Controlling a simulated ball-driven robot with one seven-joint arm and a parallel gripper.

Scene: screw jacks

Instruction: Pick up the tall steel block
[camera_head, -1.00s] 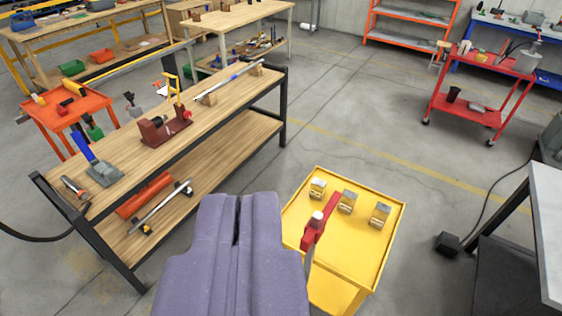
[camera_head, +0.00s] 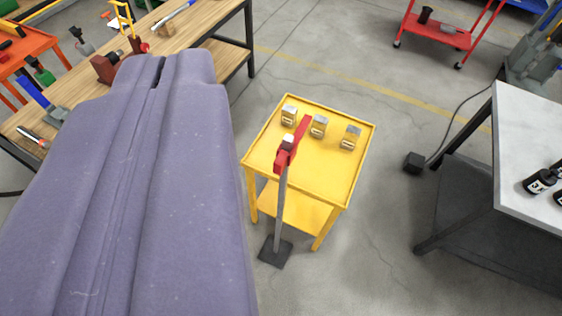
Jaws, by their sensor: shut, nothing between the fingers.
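Three small steel blocks with pale label-like faces stand apart in a row on the yellow cart: a left one (camera_head: 289,115), a middle one (camera_head: 319,126) and a right one (camera_head: 350,138). They look close in size, so I cannot tell for sure which is the tall one. My purple gripper (camera_head: 161,66) fills the left of the view, its two fingers together with only a thin slit between them. It is empty. In the picture it lies left of the cart, with its tips over the workbench, touching none of the blocks.
The yellow cart (camera_head: 262,160) has a raised rim. A grey post (camera_head: 281,205) with a red arm stands in front of it, partly covering the tray. A wooden workbench (camera_head: 196,25) is behind my gripper. A pale-topped table (camera_head: 520,140) is at right. Open floor lies between.

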